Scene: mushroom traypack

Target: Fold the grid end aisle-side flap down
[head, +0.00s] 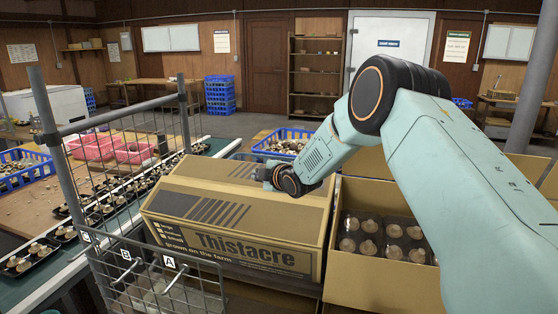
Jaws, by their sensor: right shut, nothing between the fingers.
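The brown carton (260,252) marked "Thistacre" stands in the middle of the head view, beside the wire grid (150,268). Its printed top panels (205,205) lie across the opening, nearly flat or slightly sloped. I cannot tell the single flaps apart clearly or whether each lies fully down. My right gripper (262,174) is shut and empty, low over the far part of the carton top. It is at or very near the cardboard; contact cannot be told. The gripper and wrist hide part of the top's far right side. My left gripper is not in view.
An open carton (375,287) with trays of mushrooms stands close on the right, under my right arm. A conveyor (35,276) with mushroom trays runs along the left, behind a metal frame. A blue crate (285,136) of mushrooms stands behind the carton.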

